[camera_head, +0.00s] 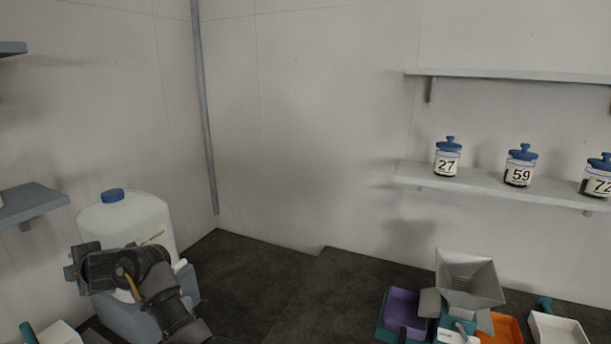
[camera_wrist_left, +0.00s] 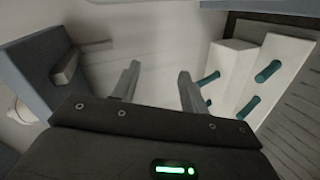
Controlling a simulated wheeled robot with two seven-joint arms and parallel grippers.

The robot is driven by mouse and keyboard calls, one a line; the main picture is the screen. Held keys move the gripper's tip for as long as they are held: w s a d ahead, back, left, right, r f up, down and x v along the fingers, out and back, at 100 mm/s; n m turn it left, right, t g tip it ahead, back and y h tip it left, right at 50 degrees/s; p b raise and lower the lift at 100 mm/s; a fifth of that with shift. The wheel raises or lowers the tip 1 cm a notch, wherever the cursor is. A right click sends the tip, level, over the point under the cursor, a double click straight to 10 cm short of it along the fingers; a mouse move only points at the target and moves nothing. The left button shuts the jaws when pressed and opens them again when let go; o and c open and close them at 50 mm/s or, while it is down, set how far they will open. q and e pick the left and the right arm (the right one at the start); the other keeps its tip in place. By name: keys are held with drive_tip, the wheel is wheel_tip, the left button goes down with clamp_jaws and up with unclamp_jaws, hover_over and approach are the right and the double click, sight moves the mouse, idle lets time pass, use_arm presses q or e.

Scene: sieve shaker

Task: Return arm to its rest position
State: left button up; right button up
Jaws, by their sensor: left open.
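My left arm (camera_head: 160,295) reaches in from the bottom left in the head view, in front of a large white jug. Its left gripper (camera_head: 76,268) is at the far left end of the arm and small in this view. In the left wrist view my left gripper (camera_wrist_left: 158,70) has its two grey fingers apart, with nothing between them. My right arm and right gripper are not in view.
The white jug (camera_head: 130,222) with a blue cap stands close behind my left arm. A grey shelf (camera_head: 28,203) juts out at left. White blocks with teal handles (camera_wrist_left: 222,72) are right of the fingers. A metal hopper (camera_head: 468,280) and coloured trays stand at right.

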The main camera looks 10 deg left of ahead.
use_arm(q)
drive_tip(key=s+d+f+m+t+h, duration=0.2)
drive_tip(key=d+f+m+t+h, duration=0.2)
drive_tip(key=d+f+m, duration=0.5)
drive_tip(key=s+d+f+m+t+h, duration=0.25)
drive_tip(key=d+f+m+h, duration=0.2)
drive_tip(key=d+m, duration=0.65)
drive_tip(key=s+d+f+m+g+h, duration=0.2)
drive_tip(key=s+d+f+m+g, duration=0.2)
drive_tip(key=s+d+f+m, duration=0.65)
drive_tip(key=s+d+f+m+g+h, duration=0.1)
drive_tip(key=s+d+f+g+h, duration=0.35)
drive_tip(key=s, duration=1.05)
wheel_tip(320, 180, down, 33)
drive_tip(key=s+d+y+b, duration=0.2)
drive_tip(key=b, duration=0.4)
drive_tip(key=s+a+f+g+b, duration=0.1)
drive_tip(key=s+f+b, duration=0.3)
drive_tip(key=s+f, duration=1.1)
wheel_tip(320, 180, down, 3)
drive_tip(key=shift+s+a+f, duration=0.1)
drive_tip(key=shift+s+a, duration=0.15)
drive_tip(key=shift+a, duration=0.6)
